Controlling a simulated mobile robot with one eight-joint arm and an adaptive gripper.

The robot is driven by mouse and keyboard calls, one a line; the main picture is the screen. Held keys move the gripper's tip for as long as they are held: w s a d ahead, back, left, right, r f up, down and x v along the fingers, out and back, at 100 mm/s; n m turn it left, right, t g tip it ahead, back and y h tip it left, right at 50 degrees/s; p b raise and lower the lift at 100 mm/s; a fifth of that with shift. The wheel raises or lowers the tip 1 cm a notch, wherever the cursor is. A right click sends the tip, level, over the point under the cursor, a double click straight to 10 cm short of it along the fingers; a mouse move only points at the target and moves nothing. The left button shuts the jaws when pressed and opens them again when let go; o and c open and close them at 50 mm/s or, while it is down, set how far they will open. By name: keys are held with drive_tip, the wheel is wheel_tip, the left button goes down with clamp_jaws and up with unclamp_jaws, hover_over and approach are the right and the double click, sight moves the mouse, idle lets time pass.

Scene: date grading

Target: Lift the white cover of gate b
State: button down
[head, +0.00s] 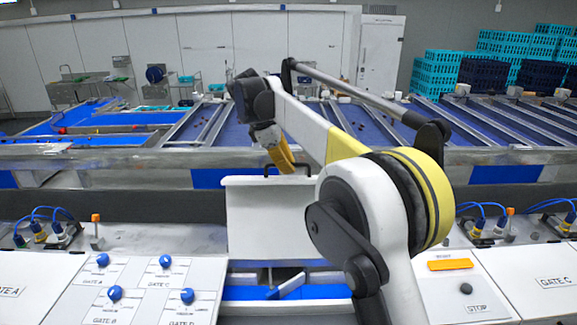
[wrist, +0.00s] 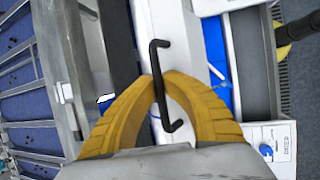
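The white cover of gate b (head: 268,222) stands raised, nearly upright, in the middle of the head view. Its black handle (head: 268,167) is at the top edge. My gripper (head: 282,160) is at this handle, its yellow fingers pointing down. In the wrist view, the fingers of my gripper (wrist: 161,82) come together around the black handle (wrist: 156,58), one on each side. Below the cover, the opening shows a blue belt (head: 245,293) and a small flap (head: 290,284). My arm hides the right side of the cover.
A panel with several blue knobs (head: 165,261) is at front left, and a panel with an orange button (head: 450,265) at front right. White covers marked Gate A (head: 30,275) and Gate C (head: 545,268) lie low at either side. Blue conveyor lanes run behind.

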drive_tip(key=c, duration=1.5)
unclamp_jaws()
drive_tip(key=shift+r, duration=0.1)
drive_tip(key=v, duration=1.2)
